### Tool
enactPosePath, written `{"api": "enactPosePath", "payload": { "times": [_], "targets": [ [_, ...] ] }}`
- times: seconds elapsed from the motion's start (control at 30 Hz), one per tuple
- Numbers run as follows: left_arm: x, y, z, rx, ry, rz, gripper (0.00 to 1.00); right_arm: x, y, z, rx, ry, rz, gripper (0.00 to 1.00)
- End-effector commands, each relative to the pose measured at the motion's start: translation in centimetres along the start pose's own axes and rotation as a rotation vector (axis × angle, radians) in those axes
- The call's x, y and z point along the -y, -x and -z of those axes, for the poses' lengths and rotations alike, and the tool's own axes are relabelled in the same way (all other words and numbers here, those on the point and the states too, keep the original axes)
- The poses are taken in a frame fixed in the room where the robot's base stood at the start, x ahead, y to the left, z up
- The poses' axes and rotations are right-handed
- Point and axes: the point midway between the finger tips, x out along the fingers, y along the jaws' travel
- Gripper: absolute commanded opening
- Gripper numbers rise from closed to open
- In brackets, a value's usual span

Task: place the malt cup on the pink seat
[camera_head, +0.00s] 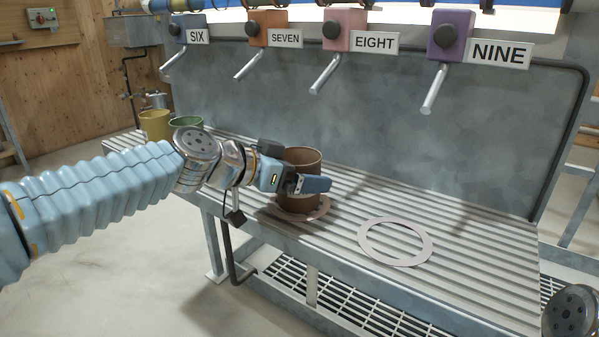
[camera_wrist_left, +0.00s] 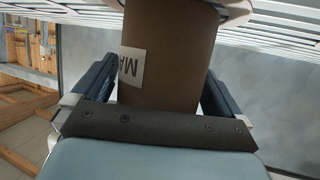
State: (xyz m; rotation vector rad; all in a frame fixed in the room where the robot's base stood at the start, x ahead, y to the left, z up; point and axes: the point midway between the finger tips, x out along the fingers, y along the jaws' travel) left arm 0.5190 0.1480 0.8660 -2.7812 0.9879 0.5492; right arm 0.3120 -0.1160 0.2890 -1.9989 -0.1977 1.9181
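The malt cup (camera_head: 303,161) is a brown upright cylinder. In the left wrist view the malt cup (camera_wrist_left: 170,40) fills the middle, with a white label partly showing "MA". My left gripper (camera_head: 308,184) has a finger on each side of the cup and appears shut on it; the wrist view shows both fingers (camera_wrist_left: 163,75) against its sides. The cup is over a pinkish ring seat (camera_head: 284,213) on the slatted bench; the gripper hides part of its base, so I cannot tell whether it touches. My right gripper is not in view.
A pale pinkish-lilac ring (camera_head: 423,242) lies empty to the right. A yellow cup (camera_head: 154,124) and a green cup (camera_head: 187,121) stand at the left. Levered dispensers, including the pink EIGHT (camera_head: 343,28) and purple NINE (camera_head: 449,33), hang above.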

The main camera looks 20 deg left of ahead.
Motion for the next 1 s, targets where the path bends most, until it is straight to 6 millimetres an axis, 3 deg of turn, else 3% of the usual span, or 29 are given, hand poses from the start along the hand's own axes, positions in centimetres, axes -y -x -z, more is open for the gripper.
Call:
{"api": "enactPosePath", "payload": {
  "times": [0.17, 0.6, 0.8, 1.0],
  "targets": [
    [0.1, 0.9, 0.2, -0.002, 0.000, 0.002, 1.00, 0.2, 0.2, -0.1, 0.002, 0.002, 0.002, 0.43],
    [0.0, 10.3, 0.2, -0.003, -0.001, 0.003, 1.00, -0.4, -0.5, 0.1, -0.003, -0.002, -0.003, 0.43],
    [0.0, 12.0, 0.2, -0.001, 0.001, 0.001, 1.00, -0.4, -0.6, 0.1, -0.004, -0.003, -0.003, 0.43],
    [0.0, 12.2, 0.2, 0.000, 0.001, 0.000, 1.00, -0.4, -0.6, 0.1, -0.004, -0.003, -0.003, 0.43]
  ]
}}
